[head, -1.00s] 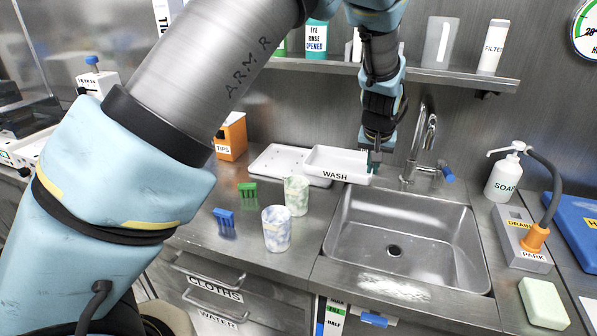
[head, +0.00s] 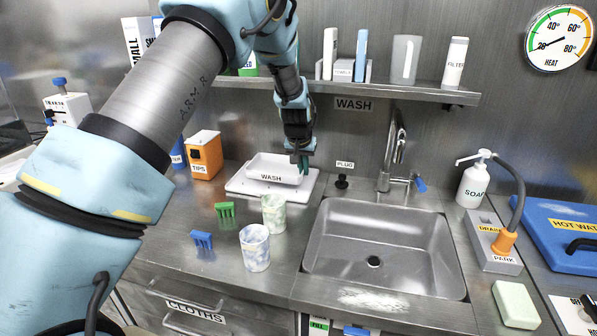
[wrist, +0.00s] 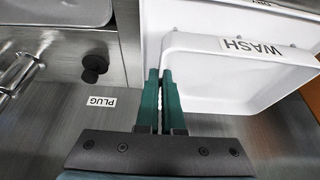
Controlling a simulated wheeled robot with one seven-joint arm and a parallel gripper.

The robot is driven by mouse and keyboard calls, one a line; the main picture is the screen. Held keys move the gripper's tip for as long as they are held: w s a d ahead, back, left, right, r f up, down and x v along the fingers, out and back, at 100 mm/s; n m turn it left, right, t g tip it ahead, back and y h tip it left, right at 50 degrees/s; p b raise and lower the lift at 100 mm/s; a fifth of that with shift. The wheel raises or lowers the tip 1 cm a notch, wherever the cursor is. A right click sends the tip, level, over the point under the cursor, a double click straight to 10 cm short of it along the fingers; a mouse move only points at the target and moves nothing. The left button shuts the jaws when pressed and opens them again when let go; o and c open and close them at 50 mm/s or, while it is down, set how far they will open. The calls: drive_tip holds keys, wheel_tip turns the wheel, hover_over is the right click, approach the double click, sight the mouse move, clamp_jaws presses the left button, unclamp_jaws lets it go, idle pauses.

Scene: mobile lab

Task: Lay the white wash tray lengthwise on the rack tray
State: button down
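The white wash tray (head: 272,177), labelled WASH, is over the white rack tray (head: 236,187), its long side running along the rack tray's. I cannot tell whether it rests on it or hangs just above. My gripper (head: 304,165) is at the wash tray's right end. In the wrist view the green fingers of my gripper (wrist: 161,88) are close together on the end wall of the wash tray (wrist: 215,75). The rack tray (wrist: 152,18) shows behind and beyond it.
A sink (head: 375,250) lies to the right, with a tap (head: 397,150) and a black plug (head: 342,182) behind it. Two speckled cups (head: 255,248) and green (head: 225,210) and blue (head: 203,240) clips stand in front. An orange tips box (head: 204,155) is left. A shelf (head: 400,92) runs above.

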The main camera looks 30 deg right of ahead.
sight(278, 168)
drive_tip(key=shift+w+a, duration=0.3)
drive_tip(key=shift+w, duration=0.6)
drive_tip(key=shift+f, duration=0.1)
drive_tip(key=shift+f+p, duration=0.85)
drive_tip(key=shift+f, duration=0.95)
drive_tip(key=c, duration=1.1)
unclamp_jaws()
drive_tip(key=shift+o, duration=0.2)
